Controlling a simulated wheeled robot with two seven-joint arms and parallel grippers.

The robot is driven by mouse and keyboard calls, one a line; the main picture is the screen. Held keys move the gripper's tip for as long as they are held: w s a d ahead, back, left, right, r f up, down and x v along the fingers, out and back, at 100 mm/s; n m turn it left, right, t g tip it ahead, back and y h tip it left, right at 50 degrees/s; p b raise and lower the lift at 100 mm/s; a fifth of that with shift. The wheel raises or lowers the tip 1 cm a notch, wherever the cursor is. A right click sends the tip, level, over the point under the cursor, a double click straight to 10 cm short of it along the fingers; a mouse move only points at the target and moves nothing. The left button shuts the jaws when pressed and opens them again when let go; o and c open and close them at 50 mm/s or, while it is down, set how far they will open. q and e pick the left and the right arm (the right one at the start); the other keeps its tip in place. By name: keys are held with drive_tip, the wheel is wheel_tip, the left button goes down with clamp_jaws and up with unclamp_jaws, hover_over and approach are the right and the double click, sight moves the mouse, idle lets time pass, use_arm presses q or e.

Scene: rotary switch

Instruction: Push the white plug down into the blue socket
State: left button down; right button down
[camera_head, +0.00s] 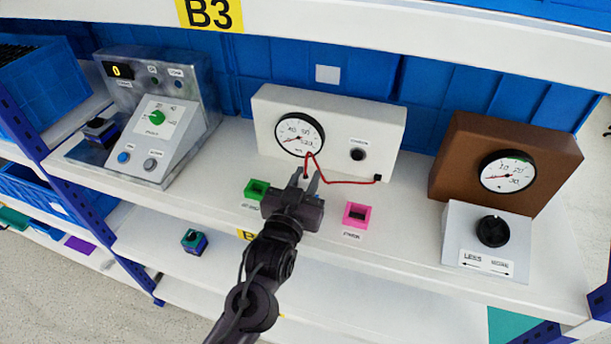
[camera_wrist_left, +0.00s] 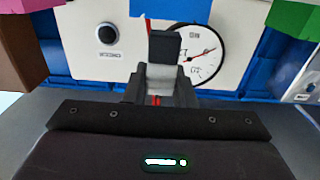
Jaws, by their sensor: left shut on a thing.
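My left gripper (camera_head: 306,180) is at the middle of the shelf in front of the white meter box, pointing away from me. It also shows in the left wrist view (camera_wrist_left: 160,75), with its fingers shut. A red cable (camera_head: 340,182) runs from the meter box to between the fingers. My right gripper is not in view.
A green socket (camera_head: 257,188) is left of the gripper, a pink socket (camera_head: 357,215) right. The white meter box (camera_head: 385,130) stands behind. A grey control panel (camera_head: 160,150) stands at left; a brown gauge box (camera_head: 460,150) and black knob (camera_head: 493,231) at right.

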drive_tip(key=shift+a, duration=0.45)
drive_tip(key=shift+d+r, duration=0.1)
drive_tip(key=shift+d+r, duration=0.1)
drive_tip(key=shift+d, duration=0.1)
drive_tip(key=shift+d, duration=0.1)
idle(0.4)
use_arm(q)
drive_tip(key=shift+p, duration=0.7)
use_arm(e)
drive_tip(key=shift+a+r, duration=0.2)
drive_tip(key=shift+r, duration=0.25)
